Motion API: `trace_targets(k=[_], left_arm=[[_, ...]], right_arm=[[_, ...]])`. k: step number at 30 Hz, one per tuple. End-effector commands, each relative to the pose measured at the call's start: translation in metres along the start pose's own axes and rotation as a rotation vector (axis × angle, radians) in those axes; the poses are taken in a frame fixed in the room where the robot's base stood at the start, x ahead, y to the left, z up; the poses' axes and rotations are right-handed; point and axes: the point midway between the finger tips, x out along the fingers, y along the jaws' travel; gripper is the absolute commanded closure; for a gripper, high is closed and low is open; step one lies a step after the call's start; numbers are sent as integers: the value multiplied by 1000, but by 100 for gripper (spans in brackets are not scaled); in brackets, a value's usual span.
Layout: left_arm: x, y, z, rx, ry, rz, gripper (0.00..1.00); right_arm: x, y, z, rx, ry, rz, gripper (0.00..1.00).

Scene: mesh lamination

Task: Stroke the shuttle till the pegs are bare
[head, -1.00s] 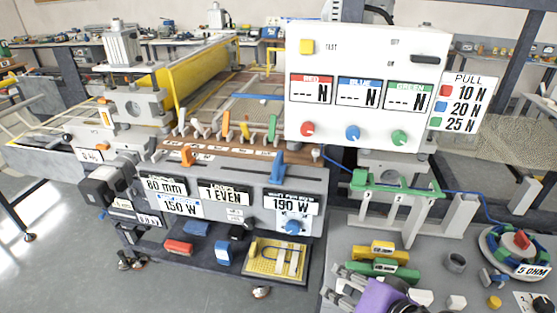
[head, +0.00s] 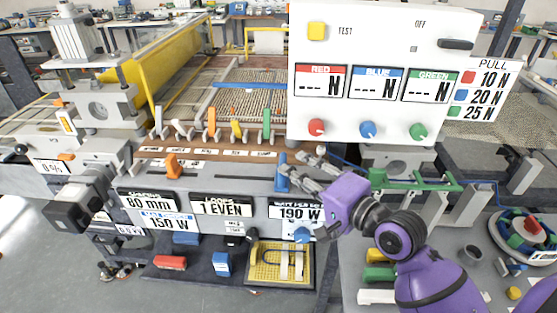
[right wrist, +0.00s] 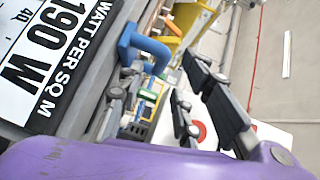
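My right gripper (head: 303,172) is open beside the blue upright handle (head: 282,173) at the right end of the console's slotted top. In the right wrist view the blue handle (right wrist: 145,48) shows ahead, near the parted grey fingers; I cannot tell whether they touch it. An orange handle (head: 173,166) stands farther left along the console. Behind it is a row of upright levers in white, orange (head: 211,122), yellow (head: 236,128) and green (head: 267,123). I cannot tell which parts are the shuttle and the pegs. My left gripper is not in view.
A white panel (head: 385,110) with red, blue and green knobs stands close behind my right gripper. A green bracket (head: 415,181) is to its right. The console (head: 240,181) carries label plates. Below sits a yellow tray (head: 256,276) and red and blue blocks.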

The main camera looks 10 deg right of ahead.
Motion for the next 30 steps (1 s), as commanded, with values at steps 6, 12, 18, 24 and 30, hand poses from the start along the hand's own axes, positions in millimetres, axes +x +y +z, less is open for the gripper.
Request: trace_targets(k=[6, 12, 18, 24, 30], left_arm=[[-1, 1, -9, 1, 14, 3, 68], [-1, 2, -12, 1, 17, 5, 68], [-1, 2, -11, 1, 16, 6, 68], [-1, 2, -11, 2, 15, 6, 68], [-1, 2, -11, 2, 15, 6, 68]], right_arm=[[37, -5, 0, -4, 1, -7, 68], [57, -3, 0, -2, 0, -3, 68], [61, -2, 0, -3, 0, -1, 68], [60, -1, 0, -2, 0, -1, 78], [60, -1, 0, -2, 0, -1, 100]])
